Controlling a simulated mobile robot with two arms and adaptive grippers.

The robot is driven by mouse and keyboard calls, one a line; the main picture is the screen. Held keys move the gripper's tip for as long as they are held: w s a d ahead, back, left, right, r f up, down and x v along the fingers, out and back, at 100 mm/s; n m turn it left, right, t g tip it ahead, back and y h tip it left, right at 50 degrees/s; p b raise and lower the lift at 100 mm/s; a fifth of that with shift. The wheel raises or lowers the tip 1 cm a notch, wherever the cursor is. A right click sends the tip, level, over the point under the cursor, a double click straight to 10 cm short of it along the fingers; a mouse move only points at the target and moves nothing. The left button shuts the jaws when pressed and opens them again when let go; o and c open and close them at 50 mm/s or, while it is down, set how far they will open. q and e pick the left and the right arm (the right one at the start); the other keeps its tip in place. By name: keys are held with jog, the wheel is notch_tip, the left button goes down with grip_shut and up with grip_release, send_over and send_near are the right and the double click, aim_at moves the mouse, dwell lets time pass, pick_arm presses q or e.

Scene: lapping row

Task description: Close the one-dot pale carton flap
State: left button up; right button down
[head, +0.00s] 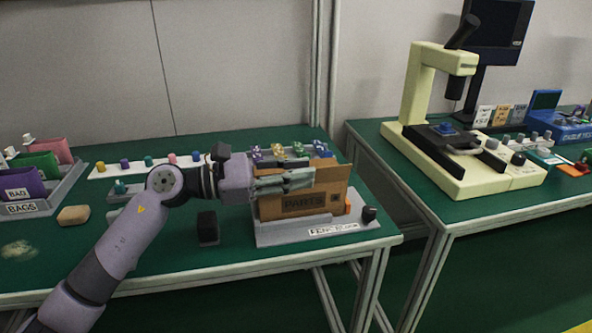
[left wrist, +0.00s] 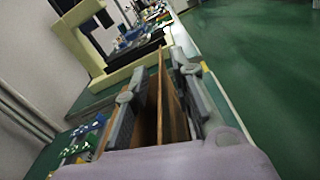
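The brown carton (head: 304,204), marked PARTS, stands on a grey labelled base (head: 270,236) at the right end of the near green table. A tan flap (head: 338,174) stands up at its top right. I cannot make out any dot mark. My left gripper (head: 312,178) reaches in from the left and lies level over the carton's top, hiding part of it. In the left wrist view my left gripper (left wrist: 158,92) is open, its fingers apart with upright brown carton panels (left wrist: 171,105) between them. I cannot tell whether a finger touches. My right gripper is not in view.
A black block (head: 208,228) and a tan lump (head: 73,215) lie left of the carton. Small colored parts (head: 298,150) stand behind it. A dark knob (head: 369,214) sits on the base's right corner. A microscope (head: 425,100) stands on the other table, across a gap.

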pick_arm(q)
grip_shut()
jog(key=shift+w+n+p, duration=0.1)
jog(key=shift+n+p, duration=0.2)
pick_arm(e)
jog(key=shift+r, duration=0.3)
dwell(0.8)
pick_arm(q)
jog(key=shift+w+a+r+n+p, duration=0.2)
jog(key=shift+w+n+p, duration=0.15)
jog(key=shift+n+p, duration=0.65)
jog(key=shift+w+a+f+n+p, duration=0.15)
jog(key=shift+w+n+p, duration=0.2)
jog(key=shift+n+p, duration=0.55)
jog(key=shift+w+a+f+n+p, duration=0.1)
jog(key=shift+w+n+p, duration=0.3)
jog(key=shift+n, duration=0.9)
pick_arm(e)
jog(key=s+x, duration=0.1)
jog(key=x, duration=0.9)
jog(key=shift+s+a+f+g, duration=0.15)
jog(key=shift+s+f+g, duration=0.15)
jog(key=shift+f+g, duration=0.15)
pick_arm(q)
jog(key=shift+s, duration=0.1)
grip_release()
